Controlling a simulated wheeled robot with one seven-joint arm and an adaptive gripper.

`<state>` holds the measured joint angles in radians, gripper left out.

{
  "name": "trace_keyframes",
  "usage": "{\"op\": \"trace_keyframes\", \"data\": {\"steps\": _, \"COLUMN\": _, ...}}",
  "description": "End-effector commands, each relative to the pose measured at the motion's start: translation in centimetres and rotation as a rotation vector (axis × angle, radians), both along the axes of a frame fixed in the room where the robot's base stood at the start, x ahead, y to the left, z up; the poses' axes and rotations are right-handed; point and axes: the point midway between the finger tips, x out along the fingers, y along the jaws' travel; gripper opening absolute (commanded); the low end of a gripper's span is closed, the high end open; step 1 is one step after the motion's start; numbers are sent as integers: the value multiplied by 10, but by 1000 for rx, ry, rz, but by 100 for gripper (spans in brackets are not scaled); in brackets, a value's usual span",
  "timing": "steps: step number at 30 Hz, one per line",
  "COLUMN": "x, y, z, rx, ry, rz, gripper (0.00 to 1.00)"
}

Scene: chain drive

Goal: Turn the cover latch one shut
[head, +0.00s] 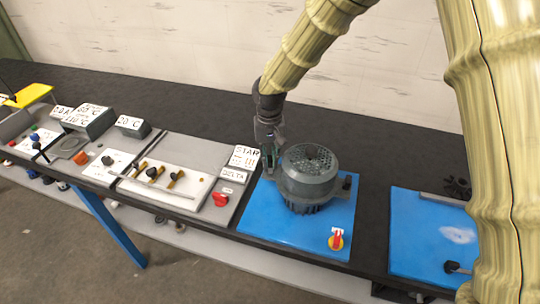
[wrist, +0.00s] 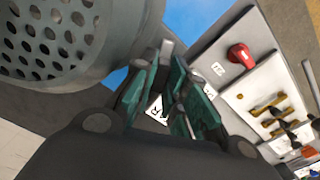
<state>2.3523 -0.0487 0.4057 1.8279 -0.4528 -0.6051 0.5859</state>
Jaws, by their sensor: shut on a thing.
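A dark grey motor with a perforated round cover (head: 310,160) stands on a blue plate (head: 315,238). The cover also fills the upper left of the wrist view (wrist: 50,40). My gripper (head: 268,160) points down close against the left side of the motor. In the wrist view its teal fingers (wrist: 166,75) are shut on a small grey piece (wrist: 166,49) beside the cover, which appears to be the cover latch. The fingers hide most of it, so its angle cannot be told. A dark knob (head: 347,183) sticks out on the motor's right side.
Another blue plate (head: 420,235) lies to the right.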

Motion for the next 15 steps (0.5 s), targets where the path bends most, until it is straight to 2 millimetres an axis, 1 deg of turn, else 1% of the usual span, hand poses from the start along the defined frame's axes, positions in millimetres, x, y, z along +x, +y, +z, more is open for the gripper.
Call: {"op": "trace_keyframes", "data": {"steps": 15, "x": 0, "y": 2, "z": 2, "rx": 1, "ry": -3, "rz": 491, "gripper": 0}}
